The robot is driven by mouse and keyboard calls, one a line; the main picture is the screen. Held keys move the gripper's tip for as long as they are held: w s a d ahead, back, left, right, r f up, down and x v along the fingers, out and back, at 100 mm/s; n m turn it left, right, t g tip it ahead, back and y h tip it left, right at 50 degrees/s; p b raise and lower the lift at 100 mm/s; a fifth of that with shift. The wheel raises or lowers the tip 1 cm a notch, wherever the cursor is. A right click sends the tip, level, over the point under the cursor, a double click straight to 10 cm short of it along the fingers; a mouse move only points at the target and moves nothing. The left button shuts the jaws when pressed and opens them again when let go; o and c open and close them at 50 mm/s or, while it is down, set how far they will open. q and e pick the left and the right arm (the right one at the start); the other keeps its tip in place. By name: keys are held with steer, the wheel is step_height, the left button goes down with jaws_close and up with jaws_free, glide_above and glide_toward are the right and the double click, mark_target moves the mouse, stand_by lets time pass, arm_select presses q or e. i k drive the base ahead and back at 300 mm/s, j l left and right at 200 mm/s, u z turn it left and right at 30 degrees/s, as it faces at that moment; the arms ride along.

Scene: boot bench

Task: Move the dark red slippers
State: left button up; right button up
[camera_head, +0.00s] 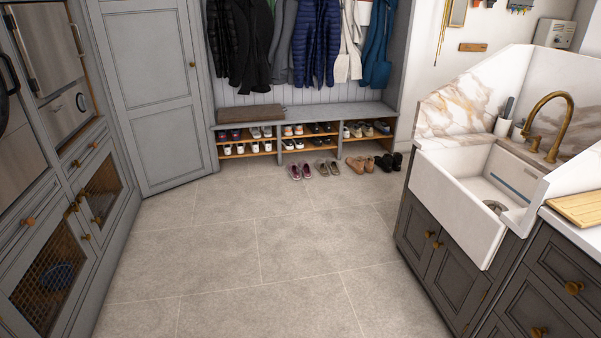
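A pair of small dark red slippers (299,172) sits on the tiled floor at the back, just in front of the boot bench (354,109). They stand side by side. Neither of my grippers shows in the head view.
Brown-grey shoes (326,167), tan shoes (360,163) and black shoes (389,161) stand right of the slippers. Shoes fill the bench cubbies, and a brown cushion (251,114) lies on top. The sink unit (462,197) bounds the right, cabinets (74,215) the left. The floor (250,240) between is clear.

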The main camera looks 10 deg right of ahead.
mark_target(292, 168)
steer(key=i+z, duration=0.2)
steer(key=i, duration=4.1)
